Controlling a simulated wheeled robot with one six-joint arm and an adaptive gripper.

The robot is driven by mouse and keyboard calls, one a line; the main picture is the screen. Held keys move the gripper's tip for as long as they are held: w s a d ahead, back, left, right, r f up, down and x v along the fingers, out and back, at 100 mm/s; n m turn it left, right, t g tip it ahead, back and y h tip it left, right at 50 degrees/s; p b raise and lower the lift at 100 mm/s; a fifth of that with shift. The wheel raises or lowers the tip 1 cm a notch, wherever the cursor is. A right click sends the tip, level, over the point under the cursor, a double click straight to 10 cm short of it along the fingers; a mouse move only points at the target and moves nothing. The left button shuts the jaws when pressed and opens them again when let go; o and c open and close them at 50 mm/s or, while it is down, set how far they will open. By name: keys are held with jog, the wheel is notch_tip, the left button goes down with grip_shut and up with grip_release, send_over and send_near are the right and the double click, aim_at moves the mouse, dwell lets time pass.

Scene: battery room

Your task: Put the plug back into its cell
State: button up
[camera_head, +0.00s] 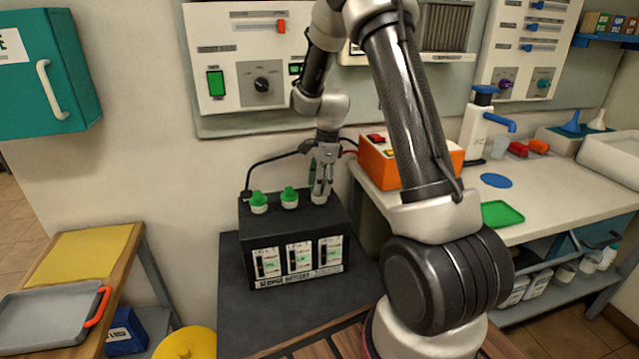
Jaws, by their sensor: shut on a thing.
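The black battery (294,226) stands on a dark surface, with three cells along its top. Green plugs sit on the left cell (258,198) and the middle cell (289,193). My gripper (321,187) points down at the right cell, whose white neck (319,198) shows just below the fingertips. The gripper is shut on the plug. The fingers mostly hide the plug, with only a little green showing between them. I cannot tell whether the plug touches the neck or is seated in it.
Black cables run behind the battery. An orange box (378,162) stands close on its right, on the white bench (545,190). A wooden stand (60,290) with a grey tray (52,314) is at left. A yellow round object (186,344) is at front left.

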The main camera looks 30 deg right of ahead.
jog(key=o, duration=0.9)
jog(key=shift+c, duration=0.2)
jog(key=shift+r, duration=3.55)
jog(key=shift+c, duration=0.4)
grip_shut()
jog(key=shift+f, duration=0.2)
jog(key=shift+f, duration=2.2)
